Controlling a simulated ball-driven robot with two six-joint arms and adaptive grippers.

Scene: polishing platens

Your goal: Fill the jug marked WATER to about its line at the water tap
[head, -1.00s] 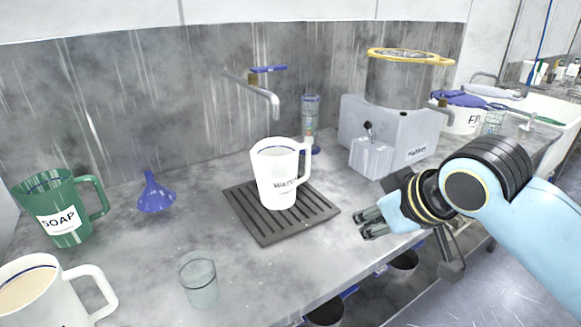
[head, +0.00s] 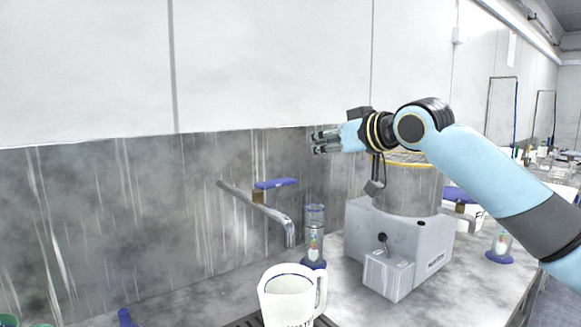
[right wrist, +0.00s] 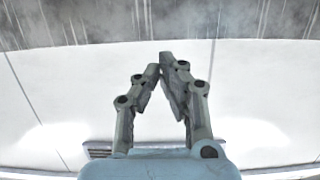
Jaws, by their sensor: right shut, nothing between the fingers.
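The white jug (head: 287,306) with partly cut-off WATER lettering stands upright at the bottom of the head view, handle to the right. Its mouth lies just below the end of the water tap's spout (head: 262,209). No stream shows from the spout, and the level inside the jug is hard to tell. The tap's blue lever (head: 275,183) sits above the spout. My right gripper (head: 314,143) is raised above and right of the lever, fingers pointing left, apart from it. In the right wrist view its fingertips (right wrist: 161,60) converge, empty. My left gripper is out of view.
The dark drain rack (head: 247,320) shows under the jug. A clear, blue-based cylinder (head: 314,235) stands right of the spout. A grey machine (head: 400,248) with a yellow-rimmed drum is further right. The steel splashback (head: 110,225) runs behind.

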